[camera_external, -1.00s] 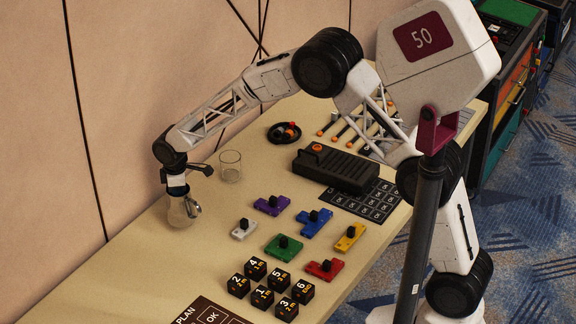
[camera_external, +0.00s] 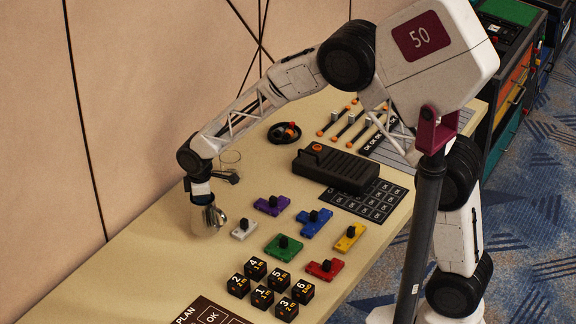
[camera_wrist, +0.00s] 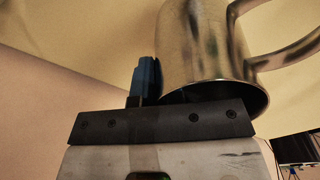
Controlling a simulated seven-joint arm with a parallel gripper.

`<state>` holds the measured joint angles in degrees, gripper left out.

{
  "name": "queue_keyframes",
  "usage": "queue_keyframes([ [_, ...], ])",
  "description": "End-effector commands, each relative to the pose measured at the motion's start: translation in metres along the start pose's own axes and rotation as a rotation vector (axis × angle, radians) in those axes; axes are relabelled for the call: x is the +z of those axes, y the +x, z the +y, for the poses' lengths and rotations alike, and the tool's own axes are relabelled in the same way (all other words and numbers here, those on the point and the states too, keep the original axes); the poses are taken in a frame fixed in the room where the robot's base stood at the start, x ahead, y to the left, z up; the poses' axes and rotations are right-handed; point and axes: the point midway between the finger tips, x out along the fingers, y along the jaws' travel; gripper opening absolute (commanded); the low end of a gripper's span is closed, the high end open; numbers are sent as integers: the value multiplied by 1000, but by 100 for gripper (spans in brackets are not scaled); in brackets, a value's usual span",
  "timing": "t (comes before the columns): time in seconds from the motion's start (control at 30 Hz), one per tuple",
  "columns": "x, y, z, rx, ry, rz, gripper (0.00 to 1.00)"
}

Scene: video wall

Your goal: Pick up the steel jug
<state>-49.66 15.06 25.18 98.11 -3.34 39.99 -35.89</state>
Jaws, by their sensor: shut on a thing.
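The steel jug (camera_external: 208,223) is a shiny metal vessel below my wrist, near the table's left side in the external view. In the wrist view the jug (camera_wrist: 205,45) fills the upper middle, its rim towards the camera and its curved handle (camera_wrist: 285,50) to the right. My gripper (camera_external: 204,206) is shut on the jug. A blue-padded finger (camera_wrist: 146,78) lies against the jug's left side in the wrist view; the other finger is hidden. I cannot tell whether the jug's base is clear of the table.
A white switch block (camera_external: 243,229) is close to the jug's right, with purple (camera_external: 271,206) and green (camera_external: 284,248) blocks beyond. Numbered black cubes (camera_external: 262,297) stand in front. The table's front left (camera_external: 130,275) is clear.

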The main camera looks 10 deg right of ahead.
Motion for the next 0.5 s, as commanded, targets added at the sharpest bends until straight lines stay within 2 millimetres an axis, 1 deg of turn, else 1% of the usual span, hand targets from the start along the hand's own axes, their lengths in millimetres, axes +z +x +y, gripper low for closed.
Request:
queue_keyframes([
  [0.5, 32, -6, -27, 0, 0, 0, 0],
])
